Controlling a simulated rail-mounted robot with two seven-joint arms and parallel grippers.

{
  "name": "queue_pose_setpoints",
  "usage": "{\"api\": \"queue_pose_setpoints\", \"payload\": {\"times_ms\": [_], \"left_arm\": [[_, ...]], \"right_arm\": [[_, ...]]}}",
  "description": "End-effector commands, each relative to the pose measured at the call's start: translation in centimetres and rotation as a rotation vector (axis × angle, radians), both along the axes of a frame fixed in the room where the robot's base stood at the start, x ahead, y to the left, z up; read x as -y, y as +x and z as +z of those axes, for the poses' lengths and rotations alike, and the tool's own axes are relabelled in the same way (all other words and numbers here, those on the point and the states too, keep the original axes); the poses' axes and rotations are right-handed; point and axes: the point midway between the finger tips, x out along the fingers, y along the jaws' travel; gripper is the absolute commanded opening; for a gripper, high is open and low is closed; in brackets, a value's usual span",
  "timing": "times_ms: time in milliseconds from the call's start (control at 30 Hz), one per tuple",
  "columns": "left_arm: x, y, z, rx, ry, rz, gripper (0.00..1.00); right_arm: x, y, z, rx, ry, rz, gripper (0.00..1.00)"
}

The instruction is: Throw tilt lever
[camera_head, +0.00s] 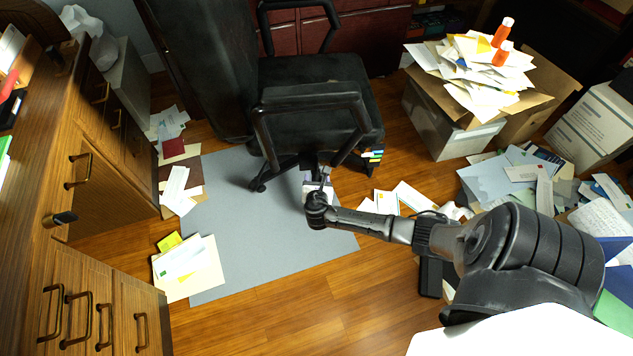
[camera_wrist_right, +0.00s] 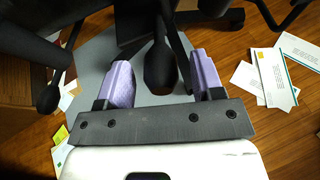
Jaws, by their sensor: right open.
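The black office chair (camera_head: 320,105) stands on the grey mat, and its tilt lever (camera_wrist_right: 160,68) shows in the right wrist view as a dark rounded handle under the seat. My right gripper (camera_head: 318,184) reaches in from the right, low beside the chair base. In the right wrist view my right gripper (camera_wrist_right: 162,82) is open, with one purple finger on each side of the lever. The lever appears between the fingers, with gaps on both sides; I cannot tell its depth relative to the fingertips. In the head view the lever is too small to make out. My left gripper is not in view.
A grey mat (camera_head: 235,225) lies under the chair. Wooden drawers (camera_head: 85,300) stand at the left. A cardboard box (camera_head: 435,120) heaped with papers and orange bottles stands at the right. Loose papers (camera_head: 190,265) litter the floor. Bare wood floor shows at the front.

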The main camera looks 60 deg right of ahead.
Motion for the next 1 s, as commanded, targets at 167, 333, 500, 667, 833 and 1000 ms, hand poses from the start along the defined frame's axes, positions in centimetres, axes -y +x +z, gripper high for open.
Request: {"api": "queue_pose_setpoints", "payload": {"times_ms": [167,333,500,667,833,1000], "left_arm": [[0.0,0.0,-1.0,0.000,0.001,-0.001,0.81],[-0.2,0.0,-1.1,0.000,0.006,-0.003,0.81],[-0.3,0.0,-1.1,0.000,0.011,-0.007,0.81],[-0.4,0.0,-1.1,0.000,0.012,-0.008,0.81],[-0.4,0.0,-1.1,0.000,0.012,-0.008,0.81],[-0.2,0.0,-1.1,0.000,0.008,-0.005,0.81]], "right_arm": [[1.1,0.7,-0.6,0.000,0.000,0.001,0.61],[1.4,0.9,-0.7,0.000,0.000,0.000,0.61],[1.4,0.9,-0.6,0.000,0.000,0.000,0.61],[1.4,0.8,-0.7,0.000,0.000,0.001,0.53],[1.4,0.8,-0.7,0.000,0.000,0.001,0.37],[1.4,0.8,-0.7,0.000,0.001,0.001,0.21]]}}
